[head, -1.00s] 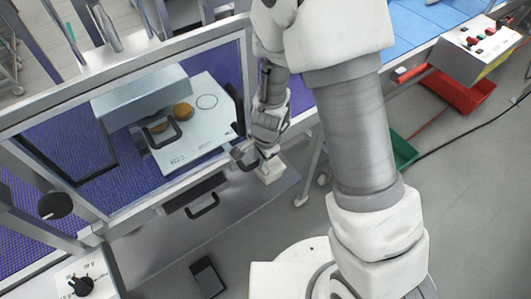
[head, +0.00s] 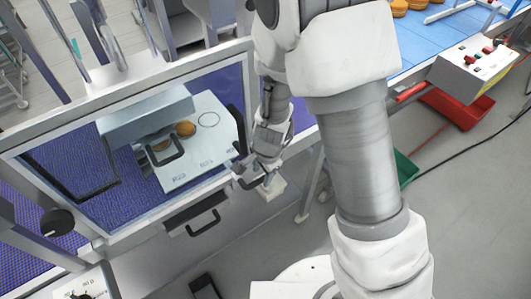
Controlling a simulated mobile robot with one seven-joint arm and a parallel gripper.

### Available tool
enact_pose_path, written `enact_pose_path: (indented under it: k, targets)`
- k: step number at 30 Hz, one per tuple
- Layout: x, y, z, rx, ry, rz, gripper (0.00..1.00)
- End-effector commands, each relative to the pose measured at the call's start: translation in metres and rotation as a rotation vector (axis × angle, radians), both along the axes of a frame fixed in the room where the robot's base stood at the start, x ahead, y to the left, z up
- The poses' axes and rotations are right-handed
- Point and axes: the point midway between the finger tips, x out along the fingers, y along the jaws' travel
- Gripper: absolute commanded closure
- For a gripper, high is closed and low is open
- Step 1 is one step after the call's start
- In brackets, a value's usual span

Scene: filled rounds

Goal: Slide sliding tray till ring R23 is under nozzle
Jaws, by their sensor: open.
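The sliding tray (head: 205,158) is a white plate behind the framed window, on a purple surface. It bears a black handle (head: 166,152), small unreadable print and an empty outlined ring (head: 208,119) at its far right. A brown round (head: 186,128) lies left of that ring, just right of the grey nozzle housing (head: 150,117). A second brown round (head: 161,145) lies partly hidden at the housing's edge. The nozzle tip is hidden; I cannot tell which ring is R23. My gripper (head: 246,177) is open and empty, at the frame's lower right, right of the tray.
The window frame (head: 222,181) stands between my gripper and much of the tray. A drawer-like handle (head: 203,223) sits below it. A control box (head: 474,57), red bin (head: 462,105) and green bin (head: 407,168) are at right. Several rounds (head: 432,6) lie on a blue belt.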

Motion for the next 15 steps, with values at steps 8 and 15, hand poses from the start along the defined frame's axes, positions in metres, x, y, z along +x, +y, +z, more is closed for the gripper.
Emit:
enact_pose_path:
  k: [8, 15]
  targets:
    - [-0.011, -0.006, 0.074, 0.002, -0.004, 0.003, 0.48]
    - [-0.018, -0.012, 0.125, 0.002, -0.002, 0.002, 0.48]
